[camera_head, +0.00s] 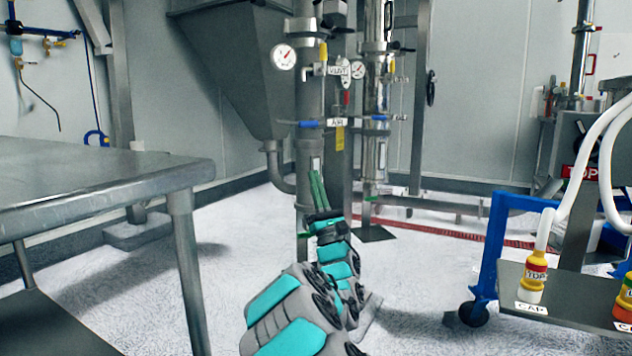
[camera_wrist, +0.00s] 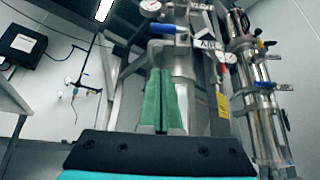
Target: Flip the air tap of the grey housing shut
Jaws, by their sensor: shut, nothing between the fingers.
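The grey housing (camera_head: 309,97) is a matte upright column with a round gauge (camera_head: 284,57). Its blue tap lever (camera_head: 309,124) lies level across the column, beside a white AIR tag (camera_head: 337,122). The lever also shows near the top of the wrist view (camera_wrist: 168,29), with a white tag to its right (camera_wrist: 207,44). My gripper (camera_head: 317,174) has green fingers held together and empty, pointing up. In the head view it is below the lever, in front of the column's lower part. In the wrist view the fingertips (camera_wrist: 158,72) appear below the lever, apart from it.
A shiny steel housing (camera_head: 376,150) with its own blue lever (camera_head: 377,118) stands just right. A yellow tag (camera_head: 340,138) hangs below the AIR tag. A grey hopper (camera_head: 235,60) is behind left. A steel table (camera_head: 90,185) fills the left; a blue-framed cart (camera_head: 490,255) stands right.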

